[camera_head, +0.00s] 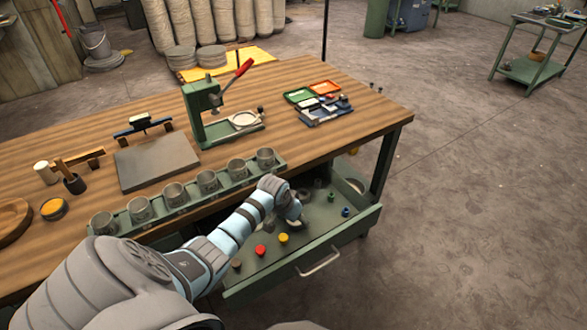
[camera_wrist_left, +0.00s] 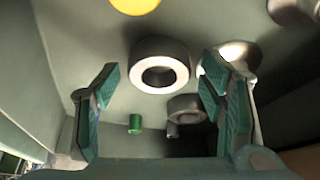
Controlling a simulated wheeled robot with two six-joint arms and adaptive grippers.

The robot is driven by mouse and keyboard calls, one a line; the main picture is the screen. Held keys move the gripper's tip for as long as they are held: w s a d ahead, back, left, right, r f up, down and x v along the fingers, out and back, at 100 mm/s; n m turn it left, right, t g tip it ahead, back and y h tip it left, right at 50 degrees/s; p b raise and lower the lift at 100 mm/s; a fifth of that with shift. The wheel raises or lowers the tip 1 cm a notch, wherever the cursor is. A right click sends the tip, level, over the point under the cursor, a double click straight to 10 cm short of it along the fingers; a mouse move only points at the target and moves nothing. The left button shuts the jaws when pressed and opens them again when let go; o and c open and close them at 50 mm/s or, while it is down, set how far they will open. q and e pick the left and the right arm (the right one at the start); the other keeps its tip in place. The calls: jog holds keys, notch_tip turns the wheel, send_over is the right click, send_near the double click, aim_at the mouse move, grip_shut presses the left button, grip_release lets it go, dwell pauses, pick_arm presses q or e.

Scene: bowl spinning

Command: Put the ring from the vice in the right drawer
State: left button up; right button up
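The drawer (camera_head: 262,277) under the workbench is pulled open. My left gripper (camera_head: 292,212) is low over its inside; in the left wrist view the fingers (camera_wrist_left: 160,100) are spread open. A thick grey metal ring (camera_wrist_left: 136,72) shows between and beyond the fingertips, inside the drawer, with clear gaps on both sides. A second, darker ring-like part (camera_wrist_left: 187,103) lies behind it. The vice-like green fixture (camera_head: 200,118) with a red lever stands on the bench, with a pale round piece (camera_head: 244,119) at its base. My right gripper is not in view.
The drawer also holds a red piece (camera_head: 260,250), a yellow piece (camera_head: 283,238) and small blue and green pieces. A row of metal cups (camera_head: 174,194) lines the bench edge above. Small trays (camera_head: 325,88) sit at the bench's far right.

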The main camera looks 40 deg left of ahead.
pick_arm(q)
jog(key=shift+r, duration=0.1)
jog(key=p+v, duration=0.4)
jog(key=v, duration=0.8)
jog(key=shift+s, duration=0.1)
